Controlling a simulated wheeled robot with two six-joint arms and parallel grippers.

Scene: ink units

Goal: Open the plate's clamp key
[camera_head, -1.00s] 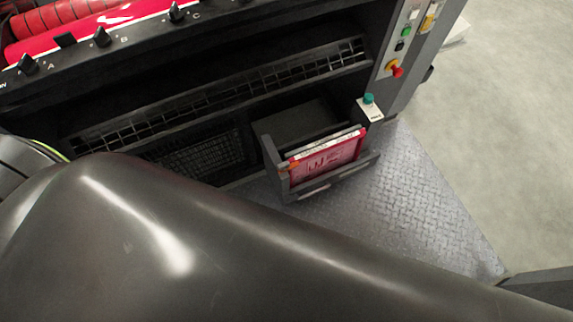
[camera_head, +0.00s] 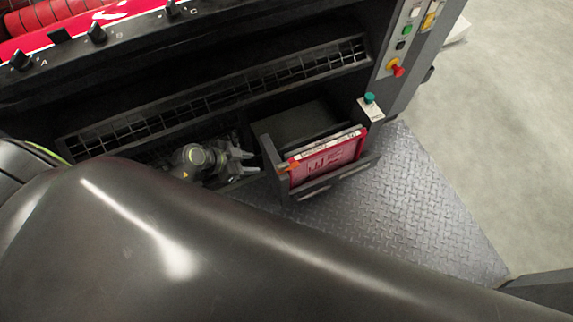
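A dark bar on the machine carries black knobs marked A (camera_head: 22,61) and C (camera_head: 172,10), with another knob (camera_head: 97,33) between them. I cannot tell which of these, if any, is the plate's clamp key. A red plate-like surface (camera_head: 62,35) lies behind the bar at the upper left. My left gripper (camera_head: 246,163) is low in front of the machine, just left of the open bin, well below and apart from the knobs. Its two fingers look spread with nothing between them. My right gripper is not in view.
An open grey bin (camera_head: 268,150) holding a red-and-white item (camera_head: 330,163) juts from the machine. A control panel (camera_head: 400,45) with a red knob is at the right. My large dark arm link hides the lower left. The treadplate floor (camera_head: 420,215) is clear.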

